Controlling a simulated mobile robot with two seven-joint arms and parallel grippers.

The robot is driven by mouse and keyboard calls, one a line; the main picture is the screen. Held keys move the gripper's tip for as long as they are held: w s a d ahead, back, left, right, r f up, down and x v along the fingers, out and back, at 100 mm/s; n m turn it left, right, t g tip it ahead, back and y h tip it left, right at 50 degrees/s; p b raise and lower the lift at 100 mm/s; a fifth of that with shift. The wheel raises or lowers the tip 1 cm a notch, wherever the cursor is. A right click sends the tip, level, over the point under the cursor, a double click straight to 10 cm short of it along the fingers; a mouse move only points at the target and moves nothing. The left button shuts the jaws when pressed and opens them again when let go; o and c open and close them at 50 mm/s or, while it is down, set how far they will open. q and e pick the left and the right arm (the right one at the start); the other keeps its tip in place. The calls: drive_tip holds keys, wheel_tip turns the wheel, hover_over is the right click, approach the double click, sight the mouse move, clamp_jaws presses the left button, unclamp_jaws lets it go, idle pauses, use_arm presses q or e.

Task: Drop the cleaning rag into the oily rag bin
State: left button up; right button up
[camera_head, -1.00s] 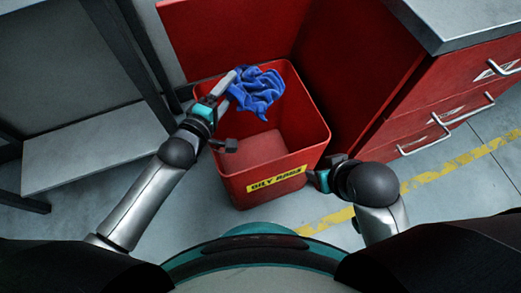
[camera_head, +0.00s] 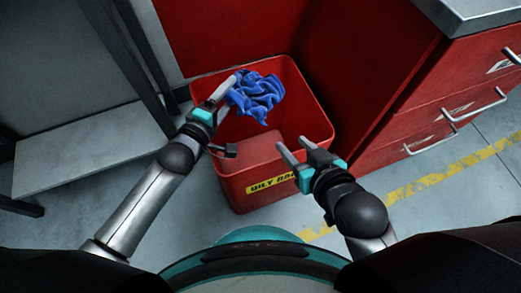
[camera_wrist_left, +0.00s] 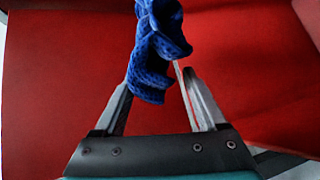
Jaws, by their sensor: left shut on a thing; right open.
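The blue cleaning rag (camera_head: 257,96) hangs crumpled from my left gripper (camera_head: 231,90), over the open mouth of the red oily rag bin (camera_head: 234,190). The bin carries a yellow label, partly covered by my right gripper. In the left wrist view the rag (camera_wrist_left: 156,50) is pinched between the fingertips of my left gripper (camera_wrist_left: 158,82), with red surfaces behind it. My right gripper (camera_head: 292,150) is open and empty at the bin's right front rim, its fingers pointing over the opening. I cannot tell whether it touches the rim.
A red drawer cabinet (camera_head: 430,118) with metal handles stands right of the bin. A red panel (camera_head: 220,32) rises behind the bin. A grey shelf frame (camera_head: 85,150) stands at the left. A yellow line (camera_head: 430,180) crosses the clear floor at the right.

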use_arm(q)
drive_tip(key=shift+f, duration=0.2)
use_arm(e)
drive_tip(key=shift+w+a+r+t+y, duration=0.15)
drive_tip(key=shift+a+t+y, duration=0.15)
drive_tip(key=shift+a+t, duration=0.15)
use_arm(q)
drive_tip(key=o, duration=1.3)
drive_tip(key=shift+s, duration=0.1)
